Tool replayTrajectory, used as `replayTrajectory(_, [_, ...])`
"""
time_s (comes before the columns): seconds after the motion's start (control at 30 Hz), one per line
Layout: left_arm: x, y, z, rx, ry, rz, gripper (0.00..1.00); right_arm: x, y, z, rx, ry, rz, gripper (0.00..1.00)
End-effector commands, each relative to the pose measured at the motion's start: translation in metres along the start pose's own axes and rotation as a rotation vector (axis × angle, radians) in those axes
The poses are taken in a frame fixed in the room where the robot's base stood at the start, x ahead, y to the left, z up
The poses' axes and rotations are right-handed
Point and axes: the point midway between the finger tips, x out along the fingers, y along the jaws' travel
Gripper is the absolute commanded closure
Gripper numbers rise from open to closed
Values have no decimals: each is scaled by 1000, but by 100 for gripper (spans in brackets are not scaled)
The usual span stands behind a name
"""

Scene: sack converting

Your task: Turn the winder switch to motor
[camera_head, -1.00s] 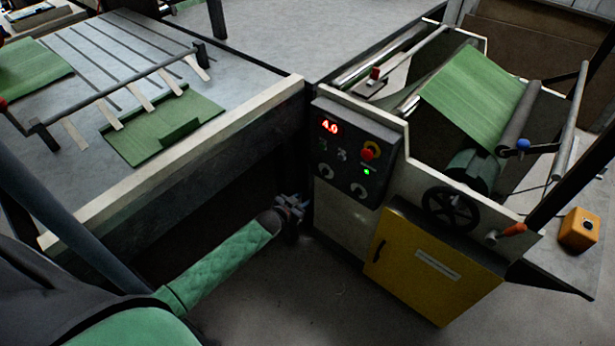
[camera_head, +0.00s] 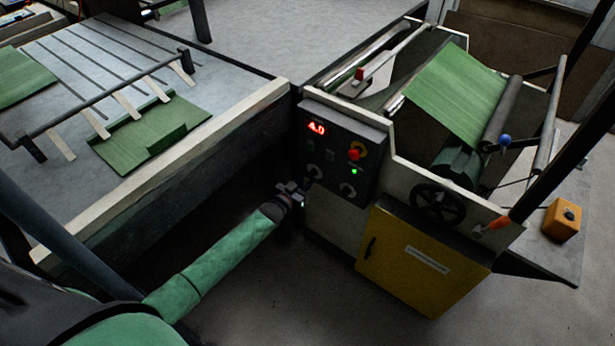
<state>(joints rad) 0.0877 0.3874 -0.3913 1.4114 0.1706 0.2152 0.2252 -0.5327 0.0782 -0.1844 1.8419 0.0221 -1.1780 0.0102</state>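The winder control panel (camera_head: 342,150) is a dark box on the machine's near face. My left gripper (camera_head: 303,186) is at the panel's lower left edge. Its fingers are small and dark, so I cannot tell their opening or whether they touch the knob. Switch labels are unreadable. My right gripper is not in view.
A yellow cabinet door (camera_head: 420,262) and a black handwheel (camera_head: 438,204) are below and right of the panel. A green web (camera_head: 458,95) runs over the rollers. A worktable (camera_head: 235,130) with green sheets stands at left. An orange box (camera_head: 562,220) sits at right.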

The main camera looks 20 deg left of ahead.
Motion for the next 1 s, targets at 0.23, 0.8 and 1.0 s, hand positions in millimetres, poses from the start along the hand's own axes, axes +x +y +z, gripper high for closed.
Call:
replayTrajectory(0.23, [14,0,0,0,0,0,69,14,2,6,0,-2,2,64])
replayTrajectory(0.8, [15,0,0,1,0,0,100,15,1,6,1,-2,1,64])
replayTrajectory(1.0, [14,0,1,22,0,0,100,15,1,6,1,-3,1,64])
